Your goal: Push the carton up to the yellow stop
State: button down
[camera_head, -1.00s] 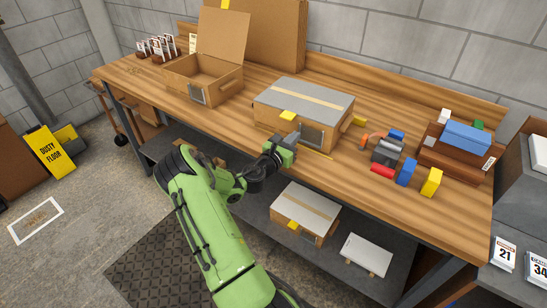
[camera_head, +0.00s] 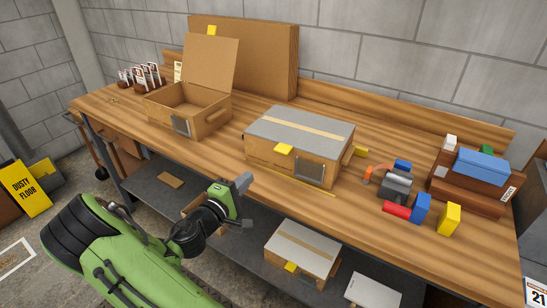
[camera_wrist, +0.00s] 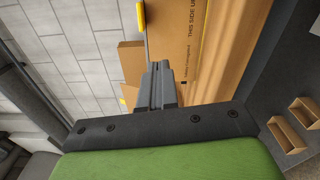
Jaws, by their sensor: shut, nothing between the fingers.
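The closed carton (camera_head: 262,153) has a grey top with a tan tape strip, a yellow tab on its front edge and a dark grey patch on its front. It sits flat on the workbench. In the wrist view, my shut fingers (camera_wrist: 158,87) point towards a brown cardboard face marked "THIS SIDE UP", apparently the carton's.
A thin yellow line (camera_head: 305,184) runs on the bench before the carton. An open box (camera_head: 208,122) stands left. Right are a grey tool, red, blue and yellow blocks (camera_head: 449,219), and a brown case (camera_head: 462,190). A large cardboard panel (camera_head: 265,60) leans behind.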

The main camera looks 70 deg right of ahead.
aim_at(299, 144)
jog(key=shift+m, duration=0.9)
jog(key=d, duration=0.3)
jog(key=s+d, duration=0.1)
jog(key=d, duration=0.6)
jog(key=shift+s+r, duration=0.2)
jog(key=shift+r, duration=0.1)
jog(key=shift+s+d+f, duration=0.1)
jog(key=shift+s+d, duration=0.7)
jog(key=shift+s, duration=0.3)
jog(key=shift+s+d, duration=0.25)
jog(key=shift+s, duration=0.1)
jog(key=shift+s+d, duration=0.55)
jog(key=shift+s, duration=0.25)
jog(key=shift+w, duration=0.1)
